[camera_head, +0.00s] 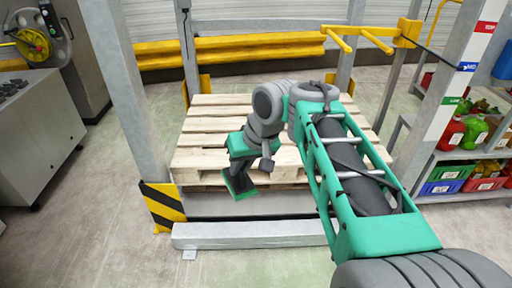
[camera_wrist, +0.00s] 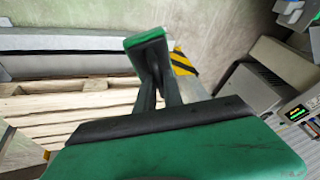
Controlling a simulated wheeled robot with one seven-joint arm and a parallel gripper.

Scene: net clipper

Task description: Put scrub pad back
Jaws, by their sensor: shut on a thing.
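The scrub pad (camera_head: 239,188) is a small block with a green edge and a dark part, seen at the end of my gripper (camera_head: 243,172) in the head view. In the wrist view the pad (camera_wrist: 145,40) shows its green side between the fingertips of my gripper (camera_wrist: 158,80). My gripper is shut on it and holds it tilted in the air, near the front left part of the wooden pallet. The fingers hide part of the pad. I cannot make out the pad's storage place.
A wooden pallet (camera_head: 210,127) lies inside a grey frame with a striped post foot (camera_head: 163,205). A grey beam (camera_head: 250,234) runs along the front. Yellow prongs (camera_head: 365,36) stick out above right. A shelf with bottles and crates (camera_head: 445,173) stands right. Floor at front left is clear.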

